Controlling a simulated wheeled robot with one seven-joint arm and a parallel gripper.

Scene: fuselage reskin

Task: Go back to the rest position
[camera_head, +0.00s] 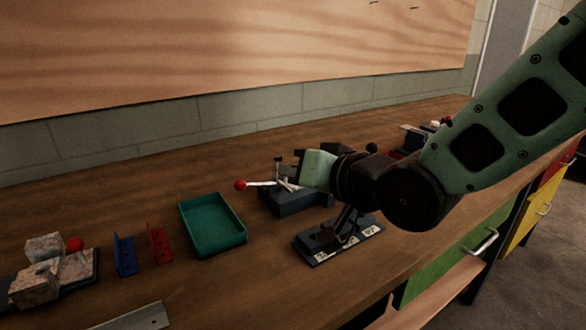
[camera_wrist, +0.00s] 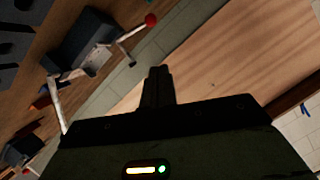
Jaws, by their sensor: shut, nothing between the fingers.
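My gripper (camera_head: 291,162) hangs above the workbench (camera_head: 150,190) at the middle of the head view, its jaws pointing left. In the wrist view my gripper (camera_wrist: 158,72) shows its dark fingers together, with nothing between them. It is in front of or above a dark vise-like fixture (camera_head: 295,200) with a red-knobbed lever; I cannot tell the exact gap. The wrist view shows a similar dark block with a red-knobbed lever (camera_wrist: 85,45) at the upper left. My arm covers part of the bench behind it.
A green tray (camera_head: 213,225) lies left of the fixture. Red (camera_head: 158,243) and blue (camera_head: 125,255) brackets stand beside it. A dark base with labels (camera_head: 338,240) lies below my wrist. A block fixture (camera_head: 45,270) is at far left. A wooden panel (camera_head: 230,50) hangs behind.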

